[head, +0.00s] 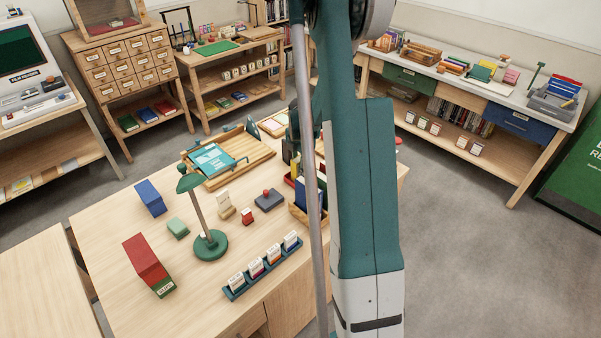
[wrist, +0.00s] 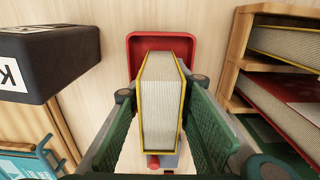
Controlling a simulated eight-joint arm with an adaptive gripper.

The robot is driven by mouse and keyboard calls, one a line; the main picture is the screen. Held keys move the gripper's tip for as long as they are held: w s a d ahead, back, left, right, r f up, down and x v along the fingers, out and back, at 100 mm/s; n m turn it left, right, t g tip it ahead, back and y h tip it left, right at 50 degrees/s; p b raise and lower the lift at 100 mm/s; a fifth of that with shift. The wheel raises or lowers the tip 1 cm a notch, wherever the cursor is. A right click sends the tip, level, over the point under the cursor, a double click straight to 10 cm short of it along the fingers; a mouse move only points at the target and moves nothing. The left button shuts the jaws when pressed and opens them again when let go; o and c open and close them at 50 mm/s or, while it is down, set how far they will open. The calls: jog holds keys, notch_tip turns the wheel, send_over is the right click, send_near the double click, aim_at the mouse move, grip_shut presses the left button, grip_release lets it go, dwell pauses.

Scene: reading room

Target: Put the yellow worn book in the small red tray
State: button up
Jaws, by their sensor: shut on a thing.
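In the wrist view the yellow worn book (wrist: 162,100), with yellow cover edges and pale page edges, stands between the green pads of my gripper (wrist: 163,92). My gripper is shut on it, one pad on each side. The small red tray (wrist: 190,40) shows beyond and around the far end of the book. The book hides much of the tray's inside. I cannot tell whether the book touches the tray's floor or hangs above it. In the head view my arm hides the book and most of the gripper.
In the wrist view a wooden rack (wrist: 238,50) with books stands close on the right, and a black block (wrist: 50,62) on the left. In the head view a green lamp (head: 210,244), a red box (head: 146,258) and a card holder (head: 265,268) stand on the table.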

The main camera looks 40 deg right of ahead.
jog(key=shift+f, duration=0.3)
jog(key=o, duration=0.7)
jog(key=shift+r, duration=0.25)
jog(key=shift+r+p, duration=0.55)
jog(key=shift+r, duration=5.4)
jog(key=shift+a, duration=0.1)
